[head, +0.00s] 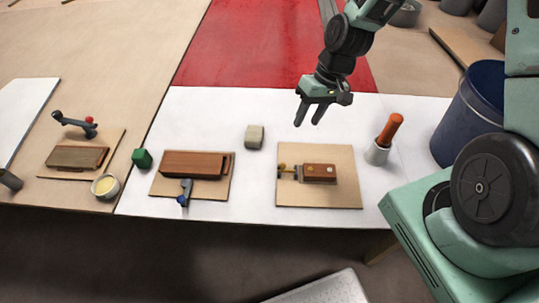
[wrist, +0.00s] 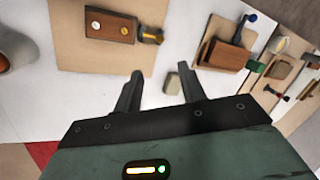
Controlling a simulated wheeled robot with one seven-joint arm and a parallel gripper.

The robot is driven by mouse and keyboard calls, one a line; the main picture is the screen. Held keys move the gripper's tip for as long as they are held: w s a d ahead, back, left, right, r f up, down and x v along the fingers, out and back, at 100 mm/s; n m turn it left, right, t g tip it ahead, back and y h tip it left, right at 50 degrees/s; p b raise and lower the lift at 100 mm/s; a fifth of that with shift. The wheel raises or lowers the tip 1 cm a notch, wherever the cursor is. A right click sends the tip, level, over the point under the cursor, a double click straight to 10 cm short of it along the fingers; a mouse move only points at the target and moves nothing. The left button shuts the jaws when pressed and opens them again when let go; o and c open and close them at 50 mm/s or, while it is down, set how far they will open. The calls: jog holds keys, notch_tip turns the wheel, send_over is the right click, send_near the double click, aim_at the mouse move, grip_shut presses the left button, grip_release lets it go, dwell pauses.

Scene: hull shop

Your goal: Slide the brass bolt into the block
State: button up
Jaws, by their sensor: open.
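The brass bolt (head: 284,168) shows at the left end of a reddish-brown wooden block (head: 318,172), on a light wooden board (head: 318,197). In the wrist view the bolt (wrist: 151,35) juts out beside the block (wrist: 109,27), which has two round studs on top. How deep the bolt sits is too small to tell. My gripper (head: 309,114) is open and empty, above the white table behind the board. In the wrist view its two fingers (wrist: 165,80) are apart, with the bolt and block beyond them and nothing between them but table and a beige block.
The beige block (head: 254,137) stands left of the board. A second board (head: 214,192) holds a brown block and a blue-tipped lever.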

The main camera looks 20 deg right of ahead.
aim_at(284, 164)
jog(key=p+x, duration=0.1)
jog(key=x, duration=0.5)
jog(key=p+x, duration=0.1)
jog(key=x, duration=0.5)
jog(key=p+x, duration=0.1)
jog(key=x, duration=0.4)
jog(key=shift+w+f, duration=0.4)
jog(key=shift+c, duration=0.3)
